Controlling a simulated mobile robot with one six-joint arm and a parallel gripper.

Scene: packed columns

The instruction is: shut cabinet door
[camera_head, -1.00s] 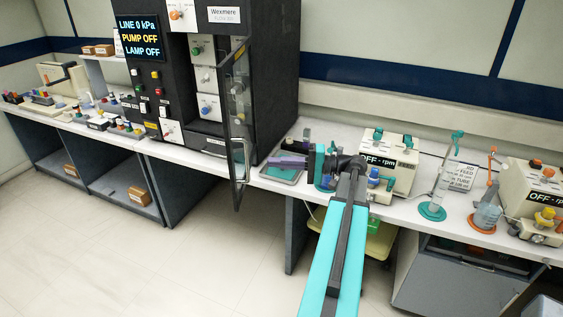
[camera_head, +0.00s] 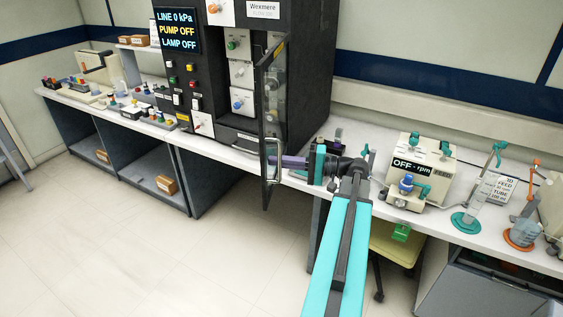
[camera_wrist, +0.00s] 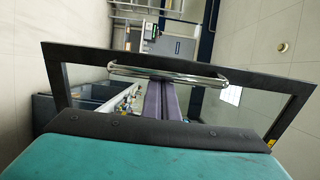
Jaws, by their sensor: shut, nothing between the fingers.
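The cabinet (camera_head: 305,60) is a tall dark unit on the bench. Its door (camera_head: 264,95), a dark-framed clear panel, stands open, swung out toward me. A metal bar handle (camera_head: 270,160) is on the lower part of the door. My gripper (camera_head: 279,161) is shut and empty, with its purple fingers pointing left at the door by the handle. In the wrist view the fingers (camera_wrist: 165,98) point at the shiny handle (camera_wrist: 170,74), with the door frame (camera_wrist: 60,78) around them. I cannot tell whether the tips touch the door or handle.
A pump box (camera_head: 420,165) reading OFF stands on the bench to the right, near my arm. Beyond it are a tube stand (camera_head: 480,190) and an orange-based stand (camera_head: 522,233). A yellow chair (camera_head: 398,243) is under the bench. The floor at front left is clear.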

